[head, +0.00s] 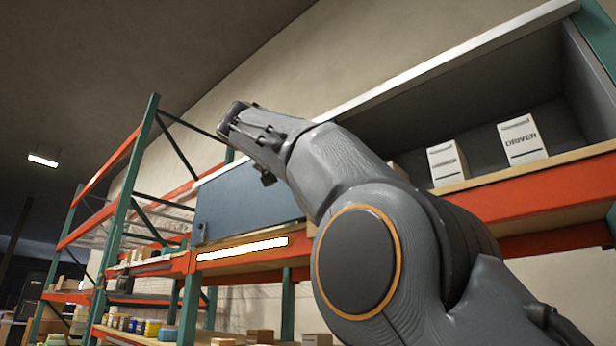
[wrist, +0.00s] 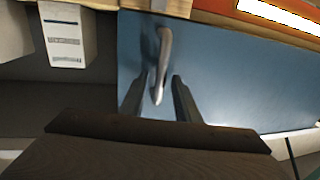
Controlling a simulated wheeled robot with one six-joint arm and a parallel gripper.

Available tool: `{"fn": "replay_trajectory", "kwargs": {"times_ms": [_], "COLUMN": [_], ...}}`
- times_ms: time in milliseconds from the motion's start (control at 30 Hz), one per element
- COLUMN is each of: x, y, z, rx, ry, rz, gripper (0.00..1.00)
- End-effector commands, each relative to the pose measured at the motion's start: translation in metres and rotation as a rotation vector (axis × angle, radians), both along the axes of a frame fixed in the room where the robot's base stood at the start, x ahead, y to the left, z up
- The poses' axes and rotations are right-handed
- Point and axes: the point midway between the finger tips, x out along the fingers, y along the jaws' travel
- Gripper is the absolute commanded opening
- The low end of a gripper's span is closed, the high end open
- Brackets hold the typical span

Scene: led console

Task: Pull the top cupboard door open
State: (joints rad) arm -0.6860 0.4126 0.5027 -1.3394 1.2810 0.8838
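The cupboard door (head: 245,208) is a flat blue-grey panel over the left part of the top cupboard, and it looks closed. My arm hides its right part in the head view. In the wrist view the door (wrist: 245,80) fills the middle and right. A pale, upright bar handle (wrist: 164,60) stands out from it near one edge. My gripper (wrist: 160,82) is open, with one finger on each side of the handle in the picture. Gaps show on both sides, and I see no grip on it. How deep the handle sits between the fingers I cannot tell.
Beside the door is an open bay with white boxes (head: 522,140), one marked DRIVER. An orange beam (head: 545,205) with a bright light strip (head: 243,249) runs below. Green posts (head: 127,225) stand at the left. Lower shelves hold jars and boxes.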

Motion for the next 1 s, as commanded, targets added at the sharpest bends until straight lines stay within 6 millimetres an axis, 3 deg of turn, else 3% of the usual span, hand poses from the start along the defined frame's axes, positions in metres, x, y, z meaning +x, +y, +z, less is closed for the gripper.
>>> {"fn": "replay_trajectory", "kwargs": {"times_ms": [533, 1000], "x": [-0.061, -0.067], "y": [0.035, 0.038], "z": [-0.001, 0.000], "rx": [0.000, 0.000], "ry": [0.000, 0.000], "rz": [0.001, -0.001], "gripper": [0.29, 0.29]}}
